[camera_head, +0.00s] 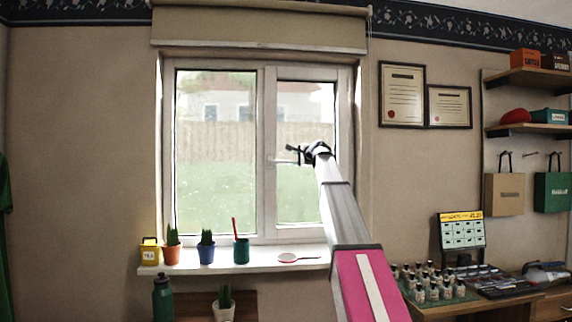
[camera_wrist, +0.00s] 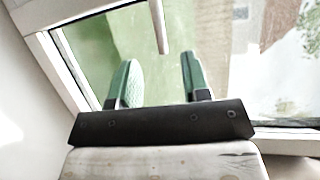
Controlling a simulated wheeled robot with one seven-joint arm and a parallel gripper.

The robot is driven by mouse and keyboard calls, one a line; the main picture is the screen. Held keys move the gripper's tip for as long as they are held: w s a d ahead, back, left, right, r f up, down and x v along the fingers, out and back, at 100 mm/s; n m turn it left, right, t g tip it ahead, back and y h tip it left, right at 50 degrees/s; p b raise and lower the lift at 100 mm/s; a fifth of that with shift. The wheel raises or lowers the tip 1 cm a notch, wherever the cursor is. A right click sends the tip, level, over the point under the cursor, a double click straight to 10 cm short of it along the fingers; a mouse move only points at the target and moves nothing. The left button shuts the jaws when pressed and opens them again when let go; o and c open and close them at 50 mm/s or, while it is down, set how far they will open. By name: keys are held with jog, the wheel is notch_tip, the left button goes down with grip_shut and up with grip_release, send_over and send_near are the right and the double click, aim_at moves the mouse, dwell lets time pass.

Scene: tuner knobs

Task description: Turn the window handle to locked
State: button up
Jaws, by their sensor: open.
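The window handle (camera_head: 281,161) is a pale lever on the middle frame of the window. In the head view it lies about horizontal, pointing right from the frame, with its right end close to my gripper (camera_head: 294,152). In the wrist view the handle (camera_wrist: 159,25) is a pale bar coming in from the top edge. Its free end lies just beyond and between the two green fingertips of my gripper (camera_wrist: 157,66). The fingers are apart, with nothing between them. The handle's base is out of the wrist view.
The window sill (camera_head: 215,261) below holds a yellow tin (camera_head: 150,253), potted plants, a teal cup (camera_head: 241,251) and a magnifier-like object (camera_head: 290,258). A rolled blind (camera_head: 258,30) hangs above. A table with small bottles (camera_head: 433,288) stands right.

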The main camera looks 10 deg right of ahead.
aim_at(287, 162)
jog(key=x, duration=1)
jog(key=shift+w+a+f, duration=0.15)
jog(key=shift+w, duration=0.1)
grip_shut()
